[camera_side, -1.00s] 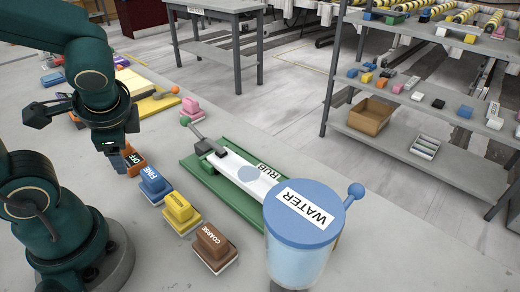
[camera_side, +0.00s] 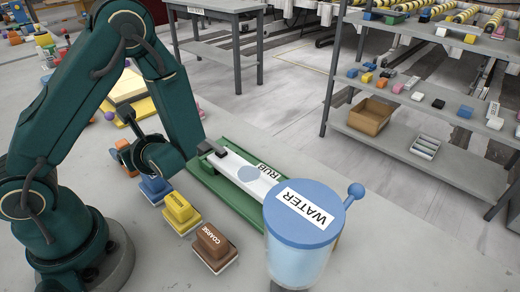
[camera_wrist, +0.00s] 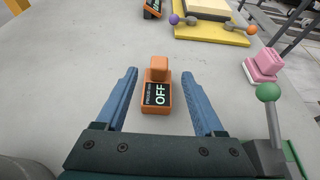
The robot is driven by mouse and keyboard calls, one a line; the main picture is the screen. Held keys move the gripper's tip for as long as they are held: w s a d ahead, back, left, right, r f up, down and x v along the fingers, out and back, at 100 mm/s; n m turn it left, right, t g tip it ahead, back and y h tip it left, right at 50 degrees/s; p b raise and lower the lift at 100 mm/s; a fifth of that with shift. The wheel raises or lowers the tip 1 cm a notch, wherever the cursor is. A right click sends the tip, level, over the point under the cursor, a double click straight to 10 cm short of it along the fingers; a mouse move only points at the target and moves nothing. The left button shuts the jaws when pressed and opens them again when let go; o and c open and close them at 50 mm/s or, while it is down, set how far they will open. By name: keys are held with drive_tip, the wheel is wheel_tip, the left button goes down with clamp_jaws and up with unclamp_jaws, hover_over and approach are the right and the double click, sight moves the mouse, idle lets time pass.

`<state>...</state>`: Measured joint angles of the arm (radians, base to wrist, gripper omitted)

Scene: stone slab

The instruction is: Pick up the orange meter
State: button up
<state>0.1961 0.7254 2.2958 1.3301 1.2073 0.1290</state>
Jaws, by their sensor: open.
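The orange meter (camera_wrist: 158,98) stands on the slab in the middle of the wrist view, with a black display reading OFF and a raised orange block at its far end. My gripper (camera_wrist: 160,73) is open, with one blue finger on each side of the meter and a visible gap on both sides. In the side view the meter (camera_side: 124,160) is partly hidden by my arm, and the fingertips are hard to make out there.
A blue block (camera_side: 154,188), a yellow block (camera_side: 179,211) and a brown COARSE block (camera_side: 213,243) stand in a row nearby. A green-framed board (camera_side: 240,200) and a blue-lidded WATER container (camera_side: 303,235) stand to the right. A pink block (camera_wrist: 262,67) and yellow base (camera_wrist: 215,32) lie beyond.

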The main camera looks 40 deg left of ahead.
sight(123, 144)
drive_tip(key=shift+x, duration=2.15)
clamp_jaws()
